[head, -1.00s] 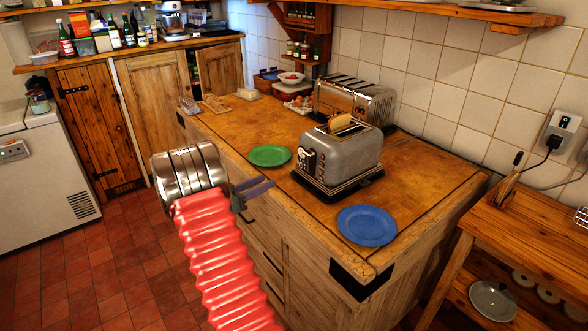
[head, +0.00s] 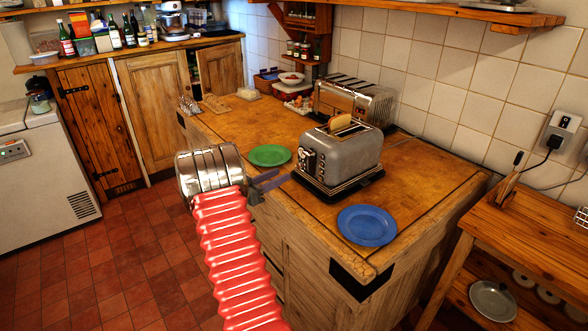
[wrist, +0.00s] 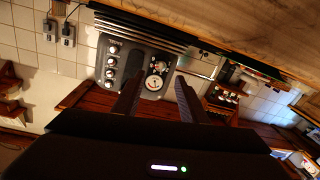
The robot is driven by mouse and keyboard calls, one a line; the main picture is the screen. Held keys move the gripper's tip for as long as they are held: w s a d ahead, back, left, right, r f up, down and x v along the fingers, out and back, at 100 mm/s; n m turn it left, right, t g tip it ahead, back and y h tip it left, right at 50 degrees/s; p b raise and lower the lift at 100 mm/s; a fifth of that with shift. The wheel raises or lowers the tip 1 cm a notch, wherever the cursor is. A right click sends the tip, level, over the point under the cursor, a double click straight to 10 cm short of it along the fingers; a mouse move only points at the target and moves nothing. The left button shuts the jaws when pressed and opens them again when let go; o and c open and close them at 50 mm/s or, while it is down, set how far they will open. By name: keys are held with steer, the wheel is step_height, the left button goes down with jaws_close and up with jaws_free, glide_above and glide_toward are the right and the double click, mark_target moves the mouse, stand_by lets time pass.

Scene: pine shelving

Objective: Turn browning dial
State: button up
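A silver toaster (head: 346,158) with a slice of bread (head: 340,122) in its top stands on the wooden counter. Its control panel faces my gripper (head: 272,182), which is at the counter's left edge, apart from the panel. In the wrist view the dark panel (wrist: 131,66) shows a column of small knobs (wrist: 111,62) and a larger round dial (wrist: 154,83) with a pale face. My gripper (wrist: 157,77) is open, and the round dial appears between its two fingertips. Nothing is held. I cannot read which control is the browning dial.
A green plate (head: 269,155) lies on the counter left of the toaster, and a blue plate (head: 367,226) lies at the near corner. A second toaster (head: 354,100) stands behind. The counter's left edge is close to my gripper.

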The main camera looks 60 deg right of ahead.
mark_target(298, 166)
steer(key=x, duration=0.8)
